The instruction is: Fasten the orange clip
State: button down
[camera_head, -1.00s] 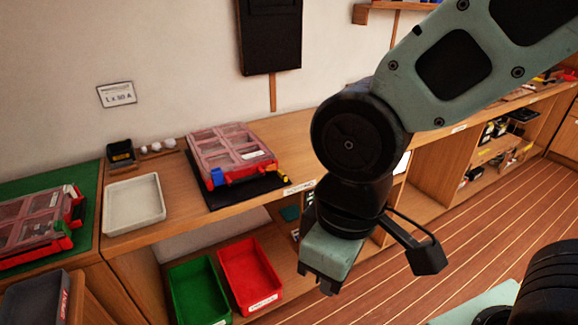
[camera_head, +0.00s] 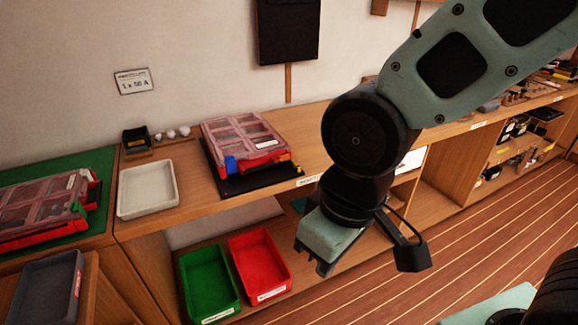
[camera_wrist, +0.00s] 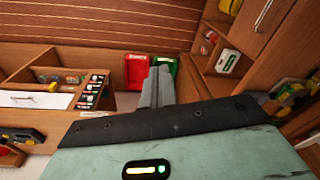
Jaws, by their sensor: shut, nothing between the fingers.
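A case with a clear pinkish lid and a red base (camera_head: 262,157) lies on a black mat (camera_head: 235,184) on the wooden bench. Its lid looks down. A blue clip (camera_head: 230,163) shows at its front left. Small red-orange parts show along its front edge, but I cannot tell which is the orange clip or whether it is fastened. My gripper (camera_head: 322,268) hangs in front of the bench, right of the case and lower, apart from it, pointing down. In the wrist view its fingers (camera_wrist: 155,90) are together and empty.
A second red case (camera_head: 45,208) lies on a green mat (camera_head: 88,160) at the left. A white tray (camera_head: 147,190) stands between the cases. Green (camera_head: 209,285) and red (camera_head: 259,265) bins sit on the lower shelf. The wooden floor (camera_head: 480,225) at the right is clear.

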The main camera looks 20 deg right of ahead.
jog(key=w+a+f+m+t+y+b, duration=0.2)
jog(key=w+f+m+t+y+b, duration=0.15)
jog(key=w+f+m+b, duration=0.55)
jog(key=w+a+f+m+t+y+b, duration=0.35)
jog(key=w+f+m+b, duration=0.35)
jog(key=w+f, duration=0.55)
jog(key=w+d+f+m+t+h+b, duration=0.1)
jog(key=w+d+m+t+h+b, duration=0.1)
jog(key=w+d+m+t+b, duration=0.3)
jog(key=w+d+f+m+t+h+b, duration=0.1)
jog(key=w+d+m+t+b, duration=0.3)
jog(key=m, duration=1.5)
jog(key=w+d+t+h, duration=0.1)
jog(key=w+d+t, duration=0.3)
jog(key=d, duration=0.3)
jog(key=shift+w+f+b, duration=0.3)
jog(key=shift+f+b, duration=0.05)
jog(key=shift+b, duration=0.05)
